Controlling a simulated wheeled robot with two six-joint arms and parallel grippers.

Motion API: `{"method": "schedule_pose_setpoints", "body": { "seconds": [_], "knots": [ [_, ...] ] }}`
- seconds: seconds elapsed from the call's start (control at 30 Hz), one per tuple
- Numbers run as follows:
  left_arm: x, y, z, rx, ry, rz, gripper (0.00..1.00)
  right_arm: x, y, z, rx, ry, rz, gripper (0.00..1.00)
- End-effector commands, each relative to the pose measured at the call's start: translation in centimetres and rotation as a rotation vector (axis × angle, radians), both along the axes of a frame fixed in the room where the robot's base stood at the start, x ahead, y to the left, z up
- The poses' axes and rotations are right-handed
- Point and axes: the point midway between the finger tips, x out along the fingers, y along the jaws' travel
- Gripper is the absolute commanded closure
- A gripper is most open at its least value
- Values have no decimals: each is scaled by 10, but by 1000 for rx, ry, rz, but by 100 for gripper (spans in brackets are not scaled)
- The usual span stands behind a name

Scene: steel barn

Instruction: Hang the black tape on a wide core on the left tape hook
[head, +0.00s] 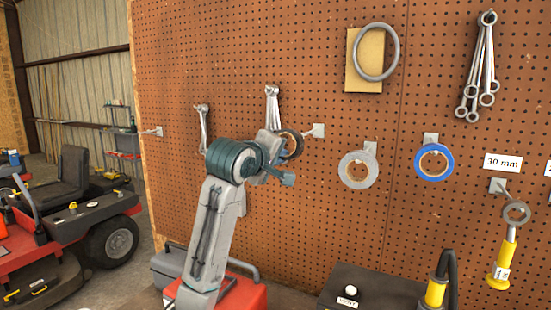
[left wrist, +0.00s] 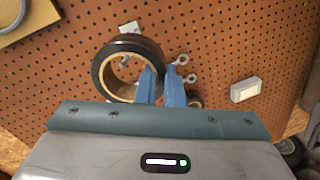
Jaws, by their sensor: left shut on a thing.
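The black tape on a wide tan core (head: 292,143) is in my left gripper (head: 279,169), close to the pegboard. In the left wrist view the tape (left wrist: 101,77) is a ring whose side wall lies between the two blue fingers of the gripper (left wrist: 162,88). An empty-looking hook with a white plate (head: 318,130) is just right of the tape in the head view. In the left wrist view a pale metal piece (left wrist: 130,28) shows behind the ring's upper rim. I cannot tell whether the tape touches a hook. My right gripper is not in view.
On the brown pegboard (head: 230,60), a grey tape (head: 345,181) and a blue tape (head: 419,163) hang to the right. Wrenches (head: 271,108) hang behind the gripper. A dark box (head: 375,288) and yellow-handled tools (head: 503,262) are at lower right. A red mower (head: 95,215) stands left.

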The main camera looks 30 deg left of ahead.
Motion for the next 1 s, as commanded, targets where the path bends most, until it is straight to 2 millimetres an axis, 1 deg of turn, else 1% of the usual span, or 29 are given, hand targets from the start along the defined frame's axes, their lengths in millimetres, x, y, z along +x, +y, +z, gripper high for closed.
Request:
{"method": "schedule_pose_setpoints", "body": {
  "seconds": [0.7,1.0],
  "knots": [
    [43,2,-5,0,0,0,100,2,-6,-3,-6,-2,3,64],
    [52,3,-12,0,1,0,100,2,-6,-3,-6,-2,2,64]
  ]
}}
